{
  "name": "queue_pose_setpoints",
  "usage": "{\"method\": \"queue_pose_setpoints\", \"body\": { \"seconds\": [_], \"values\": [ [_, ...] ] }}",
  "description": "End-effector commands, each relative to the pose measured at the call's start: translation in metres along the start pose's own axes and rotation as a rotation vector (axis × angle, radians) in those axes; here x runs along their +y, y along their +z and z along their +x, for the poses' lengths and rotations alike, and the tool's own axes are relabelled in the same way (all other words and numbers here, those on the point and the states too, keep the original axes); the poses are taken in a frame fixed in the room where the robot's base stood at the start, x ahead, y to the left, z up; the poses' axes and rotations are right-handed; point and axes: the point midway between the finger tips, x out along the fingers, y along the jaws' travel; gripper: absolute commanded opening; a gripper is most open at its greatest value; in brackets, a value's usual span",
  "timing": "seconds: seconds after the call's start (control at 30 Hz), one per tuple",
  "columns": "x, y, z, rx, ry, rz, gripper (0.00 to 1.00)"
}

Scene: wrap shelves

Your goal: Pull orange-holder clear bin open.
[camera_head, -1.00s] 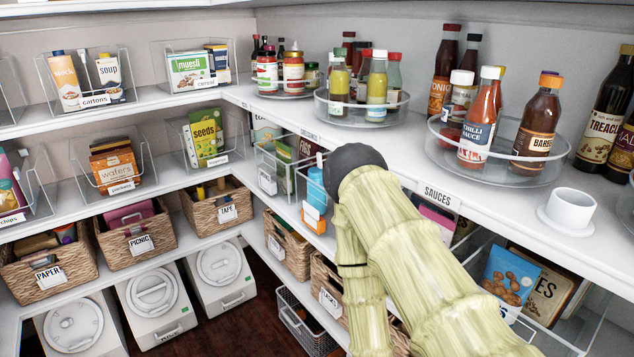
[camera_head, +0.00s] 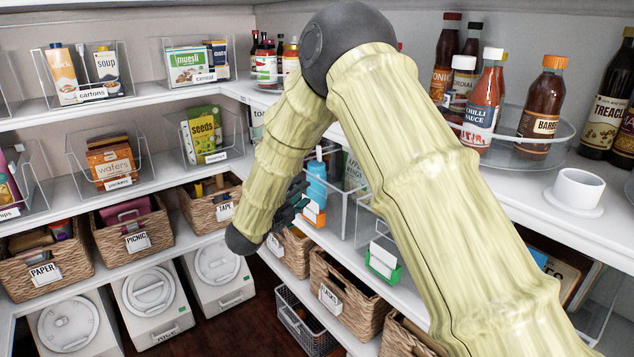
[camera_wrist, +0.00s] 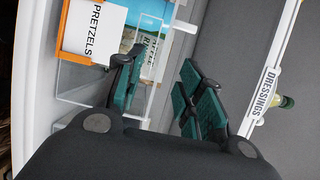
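The orange-holder clear bin (camera_head: 341,205) stands on the middle shelf, with a blue item inside and an orange label holder (camera_head: 313,213) on its front. In the wrist view, the orange holder (camera_wrist: 68,57) carries a white card reading PRETZELS, at the upper left. My gripper (camera_head: 297,198) is just left of the bin's front in the head view, partly hidden by my arm. In the wrist view, its dark green fingers (camera_wrist: 160,62) are apart, with a clear bin wall near the left finger. I cannot tell whether they touch it.
A clear bin with a green label holder (camera_head: 383,262) stands to the right on the same shelf. The shelf above carries turntables of sauce bottles (camera_head: 484,103) and a white cup (camera_head: 577,190). Wicker baskets (camera_head: 345,292) sit below. A DRESSINGS label (camera_wrist: 266,88) is on the shelf edge.

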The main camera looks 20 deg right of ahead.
Motion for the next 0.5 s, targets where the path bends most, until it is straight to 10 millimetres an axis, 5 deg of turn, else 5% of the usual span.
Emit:
{"method": "queue_pose_setpoints", "body": {
  "seconds": [0.5],
  "values": [
    [-0.002, -0.001, 0.072, 0.004, -0.001, 0.002, 0.38]
  ]
}}
